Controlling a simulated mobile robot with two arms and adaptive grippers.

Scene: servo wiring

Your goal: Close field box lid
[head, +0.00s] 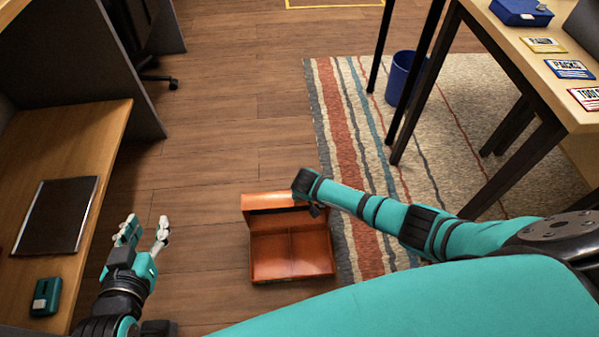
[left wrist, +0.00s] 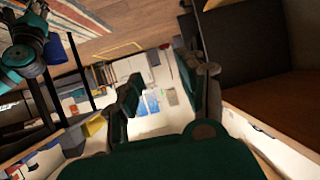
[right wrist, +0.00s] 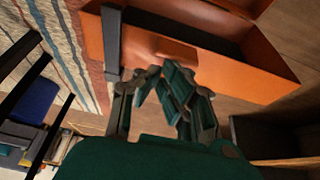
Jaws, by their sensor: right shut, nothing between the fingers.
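The orange field box (head: 290,257) stands on the wooden floor with its lid (head: 272,199) raised at the far side; the inside shows empty, with a divider line down the middle. My right arm reaches over the box from the right, and its gripper (head: 312,207) is by the lid, mostly hidden by the wrist. In the right wrist view my right gripper (right wrist: 170,90) is shut and empty in front of the orange box (right wrist: 215,65); whether it touches the lid I cannot tell. My left gripper (head: 145,228) is open and empty, left of the box; its fingers also show apart in the left wrist view (left wrist: 160,80).
A desk (head: 100,150) with a black folder (head: 57,215) and a green device (head: 46,296) is at the left. A striped rug (head: 345,150), a blue bin (head: 404,77) and a table with label cards (head: 568,69) are at the right. The floor beyond the box is clear.

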